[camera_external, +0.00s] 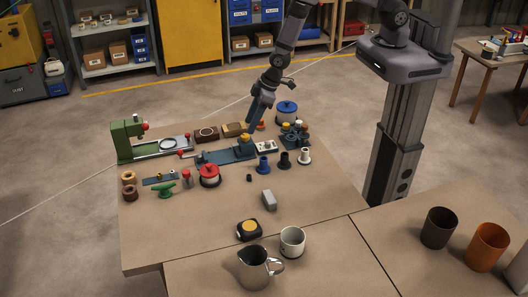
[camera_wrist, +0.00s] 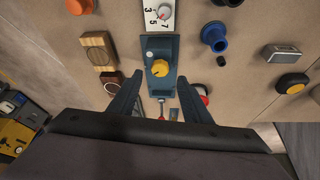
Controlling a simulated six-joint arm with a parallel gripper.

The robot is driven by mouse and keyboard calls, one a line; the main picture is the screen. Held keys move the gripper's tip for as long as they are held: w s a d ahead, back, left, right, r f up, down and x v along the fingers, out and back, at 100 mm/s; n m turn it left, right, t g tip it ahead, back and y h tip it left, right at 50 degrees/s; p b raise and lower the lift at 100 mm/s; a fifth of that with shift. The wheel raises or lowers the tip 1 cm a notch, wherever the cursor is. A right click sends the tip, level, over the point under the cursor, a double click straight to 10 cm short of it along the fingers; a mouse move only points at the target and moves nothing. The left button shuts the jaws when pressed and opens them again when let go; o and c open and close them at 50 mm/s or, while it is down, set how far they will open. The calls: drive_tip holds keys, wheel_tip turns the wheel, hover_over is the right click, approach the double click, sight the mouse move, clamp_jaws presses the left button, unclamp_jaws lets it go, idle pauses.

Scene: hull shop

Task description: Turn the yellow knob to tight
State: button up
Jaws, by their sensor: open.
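The yellow knob (camera_wrist: 160,68) sits on top of a teal block in the wrist view, just beyond and between my fingertips. It also shows in the external view (camera_external: 244,139), on the teal fixture (camera_external: 228,153). My gripper (camera_wrist: 160,80) is open and empty, with one dark finger on each side of the knob's line. In the external view my gripper (camera_external: 252,122) comes down from above at the back of the fixture. I cannot tell its exact height over the knob. A small pale mark shows on the block beside the knob; its lettering is too small to read.
A white numbered dial plate (camera_wrist: 151,14) adjoins the block. A wooden block (camera_wrist: 98,50) is to the left, a blue flanged part (camera_wrist: 214,37) to the right. A red-topped spool (camera_external: 209,175) and green machine (camera_external: 127,137) stand near. The table's front middle is fairly clear.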

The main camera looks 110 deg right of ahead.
drive_tip(key=shift+v, duration=1.35)
drive_tip(key=shift+o, duration=0.2)
